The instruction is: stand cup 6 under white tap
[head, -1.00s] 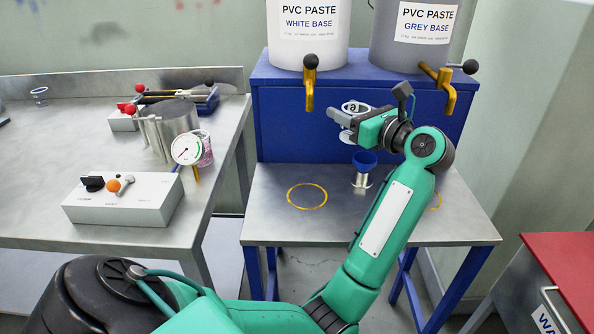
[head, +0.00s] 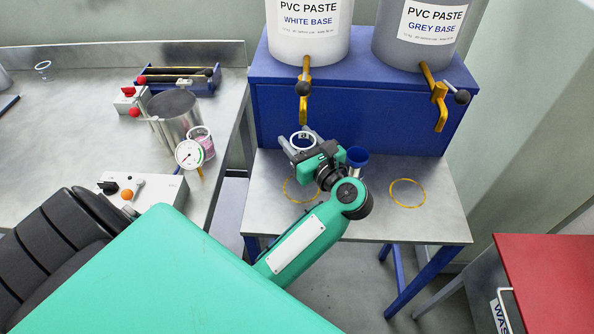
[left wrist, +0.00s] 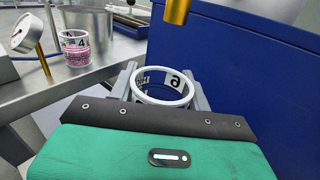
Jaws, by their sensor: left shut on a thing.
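Cup 6 (head: 303,140) is a clear cup with a white rim and a black 6 on a white label. It also shows in the left wrist view (left wrist: 162,88), upright between the fingers. My left gripper (head: 300,147) is shut on it, in front of the blue stand. The white-base tap (head: 304,90) is brass with a black-knobbed lever, and its spout ends just above the cup in the head view. In the left wrist view the brass spout (left wrist: 177,10) is above and behind the rim. The cup's base is hidden, so I cannot tell if it touches the table.
A yellow ring (head: 287,188) on the steel table is partly covered by my arm. Another yellow ring (head: 407,193) lies clear under the grey-base tap (head: 438,105). Cup 4 (left wrist: 76,45) stands on the left bench.

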